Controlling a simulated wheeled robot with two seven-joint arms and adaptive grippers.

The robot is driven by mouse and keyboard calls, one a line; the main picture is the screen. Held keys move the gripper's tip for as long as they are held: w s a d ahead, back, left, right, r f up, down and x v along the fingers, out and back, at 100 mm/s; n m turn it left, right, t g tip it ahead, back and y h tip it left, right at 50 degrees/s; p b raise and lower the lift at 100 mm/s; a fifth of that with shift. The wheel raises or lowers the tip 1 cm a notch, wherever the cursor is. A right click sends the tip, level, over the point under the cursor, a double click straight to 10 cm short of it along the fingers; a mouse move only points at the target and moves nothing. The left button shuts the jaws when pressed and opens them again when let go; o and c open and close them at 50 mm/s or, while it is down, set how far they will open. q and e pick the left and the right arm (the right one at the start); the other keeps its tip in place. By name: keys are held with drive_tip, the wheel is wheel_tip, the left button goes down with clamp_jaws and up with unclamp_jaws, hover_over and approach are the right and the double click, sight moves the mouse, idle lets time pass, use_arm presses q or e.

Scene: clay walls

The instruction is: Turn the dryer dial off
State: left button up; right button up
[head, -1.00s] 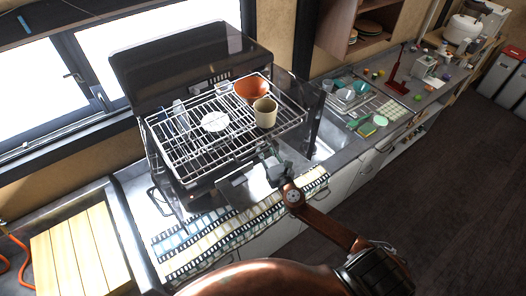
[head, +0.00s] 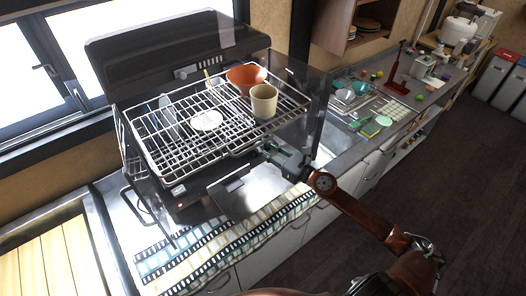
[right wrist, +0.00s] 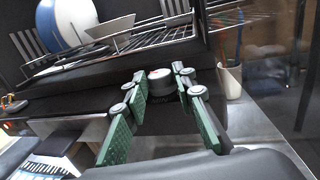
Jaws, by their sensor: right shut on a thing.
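The dish dryer (head: 215,62) stands on the counter with its dark lid up and its wire rack (head: 160,156) pulled out over the front. My right gripper (head: 268,148) is at the right part of the dryer's front, just below the rack edge. In the right wrist view, the dial (right wrist: 160,76), pale with a red mark on top, sits between the green-padded fingers of my right gripper (right wrist: 162,84), which is shut on it. The dial is hidden behind the gripper in the head view. My left gripper is not in view.
The rack holds an orange bowl (head: 246,76), a beige cup (head: 264,100) and plates. A clear side panel (head: 318,120) stands close on the right of the gripper. A film-strip patterned mat (head: 220,243) lies along the counter front. A sink area (head: 350,97) is farther right.

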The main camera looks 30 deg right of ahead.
idle(0.4)
drive_tip(key=o, duration=1.1)
drive_tip(key=shift+o, duration=0.2)
drive_tip(key=shift+s, duration=0.1)
drive_tip(key=v, duration=1.2)
drive_tip(key=shift+d, duration=0.15)
